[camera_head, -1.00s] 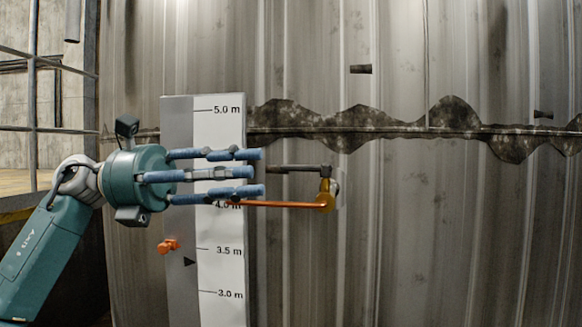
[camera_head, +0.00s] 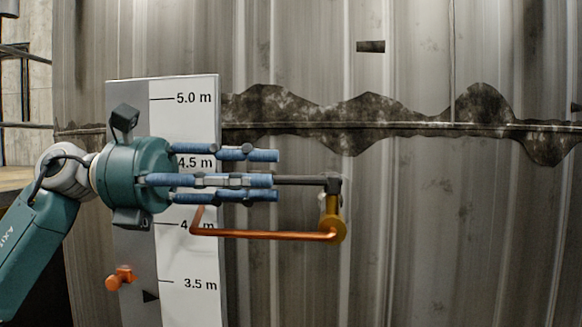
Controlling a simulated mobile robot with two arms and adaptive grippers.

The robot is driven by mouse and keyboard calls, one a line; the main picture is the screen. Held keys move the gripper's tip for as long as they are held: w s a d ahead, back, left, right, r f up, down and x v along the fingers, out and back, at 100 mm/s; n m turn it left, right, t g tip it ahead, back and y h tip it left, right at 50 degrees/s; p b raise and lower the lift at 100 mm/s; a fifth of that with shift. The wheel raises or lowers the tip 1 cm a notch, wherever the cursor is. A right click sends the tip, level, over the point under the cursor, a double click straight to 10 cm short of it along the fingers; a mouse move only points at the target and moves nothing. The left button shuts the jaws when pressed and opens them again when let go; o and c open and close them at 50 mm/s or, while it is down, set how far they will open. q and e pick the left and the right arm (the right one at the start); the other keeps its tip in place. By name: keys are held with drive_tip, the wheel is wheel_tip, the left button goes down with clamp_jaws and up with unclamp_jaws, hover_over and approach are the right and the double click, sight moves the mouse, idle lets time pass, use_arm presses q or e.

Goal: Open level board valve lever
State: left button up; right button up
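The level board (camera_head: 190,250) is a tall white scale with metre marks, standing in front of a corrugated metal wall. To its right, a brass valve (camera_head: 333,222) joins an orange pipe (camera_head: 270,235) that runs left to the board. The valve's dark lever (camera_head: 305,181) lies horizontal, pointing left from the valve. My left gripper (camera_head: 277,174) reaches in from the left across the board, its blue fingers straight and spread apart. The middle finger's tip overlaps the lever's free end; I cannot tell whether they touch. My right gripper is out of view.
An orange knob (camera_head: 120,278) and a black pointer (camera_head: 150,296) sit on the board's lower left side. The wall (camera_head: 450,230) right of the valve is clear. A railing shows at the far left.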

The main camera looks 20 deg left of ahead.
sight(289, 177)
use_arm(q)
drive_tip(key=d, duration=0.1)
drive_tip(key=w+d, duration=0.1)
drive_tip(key=shift+w+d+p, duration=0.1)
drive_tip(key=shift+d+p, duration=0.2)
drive_tip(key=shift+p, duration=0.1)
drive_tip(key=shift+d, duration=0.95)
drive_tip(key=shift+w+a+f, duration=0.1)
clamp_jaws()
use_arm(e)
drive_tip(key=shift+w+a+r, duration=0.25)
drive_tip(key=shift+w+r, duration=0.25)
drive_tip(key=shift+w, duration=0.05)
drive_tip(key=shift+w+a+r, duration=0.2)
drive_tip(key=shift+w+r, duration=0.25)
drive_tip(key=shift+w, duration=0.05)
